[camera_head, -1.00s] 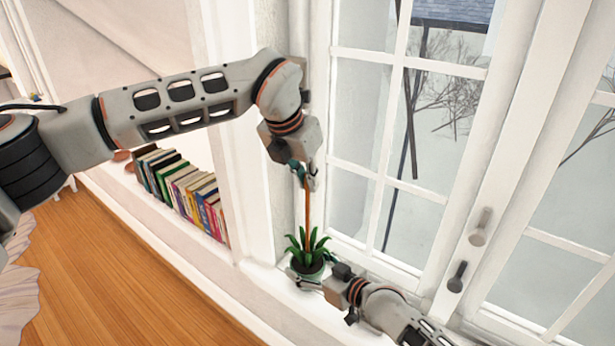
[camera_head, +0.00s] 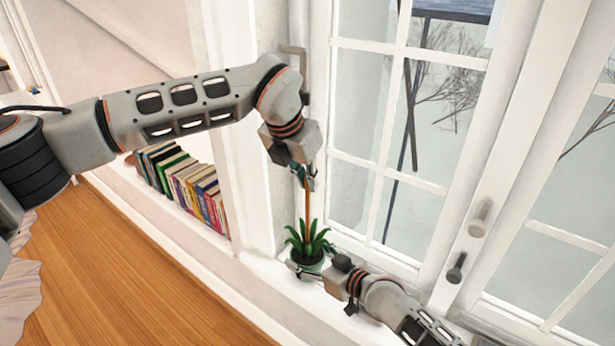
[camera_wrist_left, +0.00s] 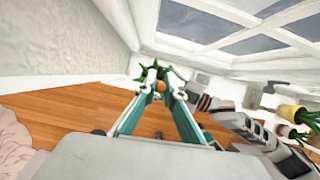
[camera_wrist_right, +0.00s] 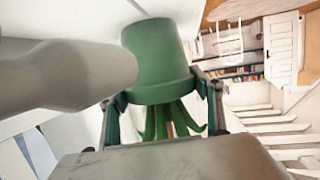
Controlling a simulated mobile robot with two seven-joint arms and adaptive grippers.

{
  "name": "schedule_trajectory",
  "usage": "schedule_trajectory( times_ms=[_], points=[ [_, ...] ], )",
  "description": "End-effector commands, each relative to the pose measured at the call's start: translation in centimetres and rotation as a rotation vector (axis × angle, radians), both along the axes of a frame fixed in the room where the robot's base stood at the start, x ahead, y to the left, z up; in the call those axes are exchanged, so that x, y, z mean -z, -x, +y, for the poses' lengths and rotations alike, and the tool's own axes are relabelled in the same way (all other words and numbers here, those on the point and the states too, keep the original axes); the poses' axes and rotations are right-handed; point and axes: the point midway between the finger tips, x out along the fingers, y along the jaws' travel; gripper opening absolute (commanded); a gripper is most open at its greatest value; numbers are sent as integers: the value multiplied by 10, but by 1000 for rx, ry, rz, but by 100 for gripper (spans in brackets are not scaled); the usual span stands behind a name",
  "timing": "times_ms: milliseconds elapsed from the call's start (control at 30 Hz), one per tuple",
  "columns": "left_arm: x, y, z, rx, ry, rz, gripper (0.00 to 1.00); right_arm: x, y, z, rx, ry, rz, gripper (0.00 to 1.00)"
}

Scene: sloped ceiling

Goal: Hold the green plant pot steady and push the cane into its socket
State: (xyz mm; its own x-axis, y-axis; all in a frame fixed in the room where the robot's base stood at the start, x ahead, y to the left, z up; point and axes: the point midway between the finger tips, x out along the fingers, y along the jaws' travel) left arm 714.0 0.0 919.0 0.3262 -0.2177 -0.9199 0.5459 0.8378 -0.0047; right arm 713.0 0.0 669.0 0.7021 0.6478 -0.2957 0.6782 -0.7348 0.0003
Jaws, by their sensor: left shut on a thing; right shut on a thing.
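The green plant pot (camera_head: 307,268) with its spiky plant (camera_head: 308,240) stands upright at the window sill. My right gripper (camera_head: 309,272) is shut on the pot, with a finger on each side of it in the right wrist view (camera_wrist_right: 162,95). The thin orange-brown cane (camera_head: 307,208) stands nearly vertical, its lower end hidden among the leaves. My left gripper (camera_head: 307,180) is shut on the cane's upper part, above the plant. In the left wrist view the cane's orange end (camera_wrist_left: 160,87) shows between the fingertips. The socket is hidden.
A row of books (camera_head: 185,190) stands to the left beyond a white post. Terracotta pots with plants (camera_wrist_left: 292,114) show in the left wrist view.

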Motion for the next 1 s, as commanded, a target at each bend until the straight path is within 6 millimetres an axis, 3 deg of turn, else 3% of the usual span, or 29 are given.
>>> schedule_trajectory(
  times_ms=[767,867,1000],
  points=[
    [18,0,0,0,-1,1,0,0,0,0,1,1,1,23],
    [18,0,0,0,0,0,27,1,0,0,1,1,1,23],
    [18,0,0,0,0,0,29,1,0,0,1,1,1,23]
  ],
)
